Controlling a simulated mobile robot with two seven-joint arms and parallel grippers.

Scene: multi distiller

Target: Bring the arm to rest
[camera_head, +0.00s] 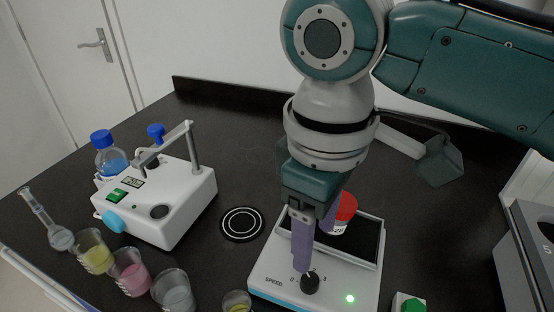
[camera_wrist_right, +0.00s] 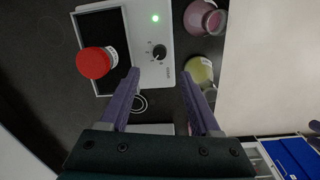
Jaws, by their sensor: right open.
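My right gripper (camera_head: 312,250) has purple fingers and points down over the white speed-dial device (camera_head: 262,276) in the head view. Its fingertips are close to the black dial knob (camera_head: 310,283). In the right wrist view the fingers of the right gripper (camera_wrist_right: 161,75) stand wide apart with nothing between them. The knob (camera_wrist_right: 158,52) shows just beyond the tips; I cannot tell whether they touch it. A red-capped bottle (camera_head: 345,207) is on the device's dark platform, partly hidden by the gripper. A green light (camera_head: 350,298) is lit. My left gripper is not in view.
A white device with a raised arm (camera_head: 170,205), a blue-capped bottle (camera_head: 108,155) and several beakers, one pink (camera_head: 130,272), stand at left. A dark round pad (camera_head: 242,223) lies between the devices. A grey machine (camera_head: 530,255) is at right. The back centre-left counter is clear.

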